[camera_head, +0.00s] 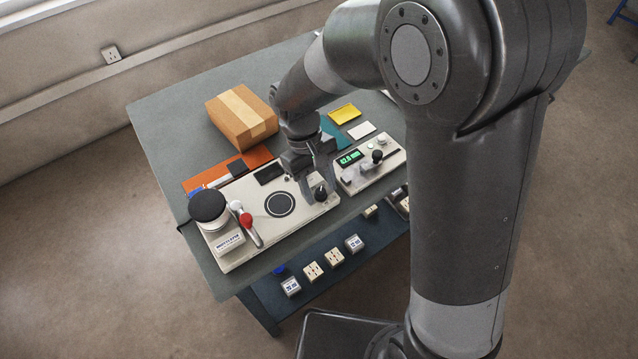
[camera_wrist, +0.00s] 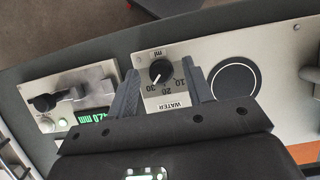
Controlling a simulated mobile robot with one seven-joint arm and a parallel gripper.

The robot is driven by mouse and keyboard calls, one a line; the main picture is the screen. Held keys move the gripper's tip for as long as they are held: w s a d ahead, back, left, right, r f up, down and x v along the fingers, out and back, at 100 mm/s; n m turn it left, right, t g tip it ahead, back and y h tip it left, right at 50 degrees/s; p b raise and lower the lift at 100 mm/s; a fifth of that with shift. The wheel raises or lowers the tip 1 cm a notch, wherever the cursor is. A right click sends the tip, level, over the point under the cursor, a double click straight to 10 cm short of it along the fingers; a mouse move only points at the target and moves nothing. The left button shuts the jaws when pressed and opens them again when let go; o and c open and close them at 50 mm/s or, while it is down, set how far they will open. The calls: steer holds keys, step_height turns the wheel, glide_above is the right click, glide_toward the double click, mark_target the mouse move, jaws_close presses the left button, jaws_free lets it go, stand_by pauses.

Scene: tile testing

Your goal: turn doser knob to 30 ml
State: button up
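The doser knob (camera_wrist: 160,71) is black and round on a pale plate (camera_wrist: 170,101) marked "WATER", "ml", 10, 20 and 30. In the wrist view its white pointer line slants to the lower left, toward the 30 mark. In the head view the knob (camera_head: 321,194) is at the right end of the large beige panel (camera_head: 300,221). My gripper (camera_wrist: 162,72) is open. Its two grey fingertips are on either side of the knob, with a visible gap on each side. In the head view my gripper (camera_head: 315,185) is just above the knob; I cannot tell its exact height.
A smaller device with a green "42.0 mm" display (camera_head: 349,157) stands right of the panel. A black ring (camera_head: 280,204), red-headed lever (camera_head: 246,220) and black-topped cylinder (camera_head: 207,206) are to the left. A cardboard box (camera_head: 242,118) stands behind. Small blocks lie on the lower shelf.

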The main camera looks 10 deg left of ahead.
steer(key=shift+r, duration=0.1)
steer(key=v, duration=1)
steer(key=shift+w+r, duration=0.15)
steer(key=shift+r, duration=0.1)
steer(key=shift+a, duration=0.1)
steer(key=s+d+r+m+t+y, duration=0.1)
steer(key=d+r+m+t, duration=0.1)
steer(key=d+r, duration=0.35)
steer(key=s+d+r+m+t+y, duration=0.2)
steer(key=d, duration=0.7)
steer(key=s+d+r+m+t, duration=0.2)
steer(key=s+d+m+t, duration=0.2)
steer(key=s+d, duration=0.3)
steer(key=d+m, duration=0.1)
steer(key=d, duration=0.3)
steer(key=shift+s+t, duration=0.3)
steer(key=shift+s, duration=0.05)
steer(key=shift+r, duration=0.1)
steer(key=shift+c, duration=0.2)
stand_by(1.4)
